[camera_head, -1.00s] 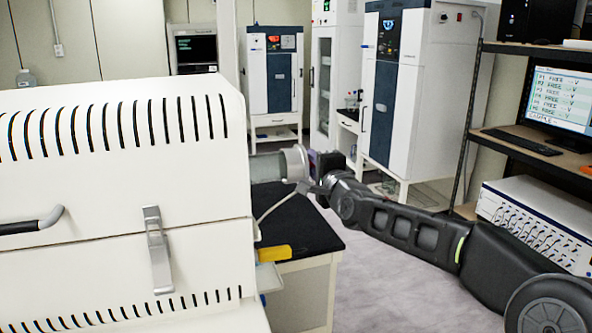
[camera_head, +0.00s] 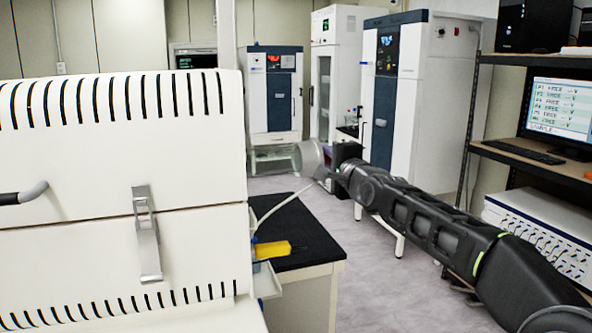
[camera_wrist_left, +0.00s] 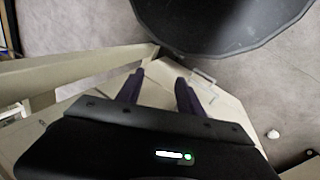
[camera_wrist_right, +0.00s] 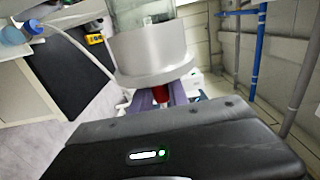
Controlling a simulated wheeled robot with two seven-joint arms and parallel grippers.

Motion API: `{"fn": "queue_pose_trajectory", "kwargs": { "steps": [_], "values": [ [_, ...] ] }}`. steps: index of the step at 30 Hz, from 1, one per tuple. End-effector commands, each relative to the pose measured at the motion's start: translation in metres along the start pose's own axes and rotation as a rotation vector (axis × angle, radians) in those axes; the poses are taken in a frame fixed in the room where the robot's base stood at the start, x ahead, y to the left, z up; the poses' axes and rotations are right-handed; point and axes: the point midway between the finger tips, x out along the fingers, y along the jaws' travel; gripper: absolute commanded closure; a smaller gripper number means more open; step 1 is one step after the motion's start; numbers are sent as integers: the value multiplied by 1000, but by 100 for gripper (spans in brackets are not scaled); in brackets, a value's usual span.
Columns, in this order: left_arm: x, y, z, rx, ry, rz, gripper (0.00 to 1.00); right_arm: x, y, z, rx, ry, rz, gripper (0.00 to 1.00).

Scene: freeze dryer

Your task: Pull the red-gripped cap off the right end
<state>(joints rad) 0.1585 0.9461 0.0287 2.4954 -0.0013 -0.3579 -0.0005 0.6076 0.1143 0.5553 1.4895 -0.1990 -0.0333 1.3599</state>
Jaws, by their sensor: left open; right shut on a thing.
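The cap, a grey metal cylinder (camera_head: 308,158), is in the head view right of the white slotted furnace (camera_head: 120,170), with a visible gap between them. In the right wrist view the cap (camera_wrist_right: 155,50) has a red grip (camera_wrist_right: 160,91) between my right gripper's purple fingers. My right gripper (camera_head: 326,164) is shut on that grip; its fingers also show in the right wrist view (camera_wrist_right: 160,98). A clear tube piece (camera_wrist_right: 145,14) shows beyond the cap there; I cannot tell whether they touch. My left gripper (camera_wrist_left: 158,84) is open and empty, outside the head view.
A shelf rack (camera_head: 520,158) with monitor and white instrument stands at right. Tall cabinets (camera_head: 400,95) stand behind.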

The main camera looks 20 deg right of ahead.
Motion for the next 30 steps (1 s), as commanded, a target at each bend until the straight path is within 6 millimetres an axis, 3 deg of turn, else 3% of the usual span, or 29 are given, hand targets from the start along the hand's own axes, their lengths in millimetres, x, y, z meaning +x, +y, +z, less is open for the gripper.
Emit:
{"fn": "queue_pose_trajectory", "kwargs": {
  "steps": [21,30],
  "values": [
    [54,-21,0,2,1,-1,56,-1,1,-27,0,6,-4,100],
    [56,-22,0,3,1,-1,56,-2,-3,-31,1,5,-4,100]
  ]
}}
